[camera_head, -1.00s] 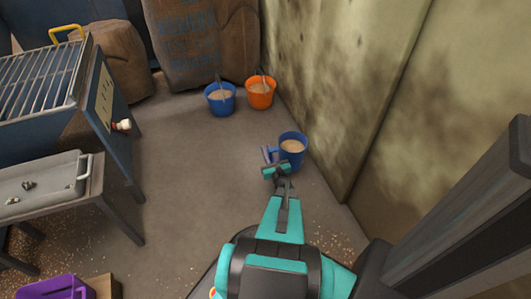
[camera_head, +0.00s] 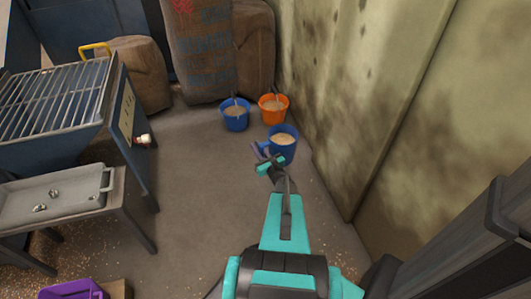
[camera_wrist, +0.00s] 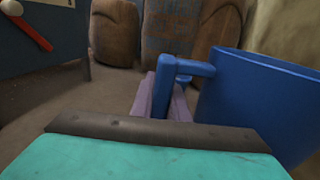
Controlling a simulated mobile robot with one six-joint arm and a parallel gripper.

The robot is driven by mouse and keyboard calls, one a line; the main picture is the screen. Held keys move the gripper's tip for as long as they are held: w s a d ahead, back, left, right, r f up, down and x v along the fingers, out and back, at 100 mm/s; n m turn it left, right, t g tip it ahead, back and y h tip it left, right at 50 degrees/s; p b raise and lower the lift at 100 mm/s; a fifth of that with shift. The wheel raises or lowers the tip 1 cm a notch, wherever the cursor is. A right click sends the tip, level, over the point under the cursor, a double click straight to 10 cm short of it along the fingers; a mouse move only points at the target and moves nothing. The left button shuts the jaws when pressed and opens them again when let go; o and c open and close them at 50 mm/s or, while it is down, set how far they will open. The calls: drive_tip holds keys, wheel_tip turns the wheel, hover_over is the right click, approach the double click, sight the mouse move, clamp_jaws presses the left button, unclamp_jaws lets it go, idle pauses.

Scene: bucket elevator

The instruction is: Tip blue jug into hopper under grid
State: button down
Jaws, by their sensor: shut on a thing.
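The blue jug (camera_head: 284,146) holds grain-coloured contents and is upright in the head view. My gripper (camera_head: 266,153) is shut on its handle, at the jug's left side. In the wrist view the jug (camera_wrist: 262,100) fills the right side, and its handle (camera_wrist: 166,88) lies between the purple fingers of my gripper (camera_wrist: 166,98). The hopper (camera_head: 70,145) is a blue box at the left with a metal bar grid (camera_head: 55,95) on top and a yellow handle (camera_head: 95,47) at the grid's far edge. The inside of the hopper below the grid is hidden.
A blue bucket (camera_head: 235,118) and an orange bucket (camera_head: 273,105) stand by the wall (camera_head: 340,90). Sacks (camera_head: 200,60) stand behind. A grey tray (camera_head: 55,197) on a bench and a purple crate (camera_head: 72,290) are at left. The middle floor (camera_head: 190,200) is clear.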

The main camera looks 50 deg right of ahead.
drive_tip(key=w+a+r+n+y+p, duration=0.4)
drive_tip(key=a+r+p, duration=0.35)
drive_tip(key=r, duration=0.55)
drive_tip(key=w+a+r+n+y+p, duration=0.1)
drive_tip(key=w+a+r+y+p, duration=0.45)
drive_tip(key=r, duration=0.75)
drive_tip(key=w+a+r+n+y+p, duration=0.25)
drive_tip(key=w+a+r+p, duration=0.4)
drive_tip(key=a+r, duration=0.55)
drive_tip(key=a+r+n+g+y+p, duration=0.3)
drive_tip(key=a+r+n+y+p, duration=0.1)
drive_tip(key=a+r+p, duration=0.7)
drive_tip(key=s+a+r+n+g+y+p, duration=0.1)
drive_tip(key=a+r+n+g+y+p, duration=0.2)
drive_tip(key=a+r+p, duration=0.8)
drive_tip(key=shift+s+a+r+n+y, duration=0.4)
drive_tip(key=shift+a+r+y, duration=1.75)
drive_tip(key=shift+r, duration=4.3)
drive_tip(key=shift+w+a+h, duration=0.15)
drive_tip(key=shift+a+h, duration=0.5)
drive_tip(key=shift+h, duration=0.2)
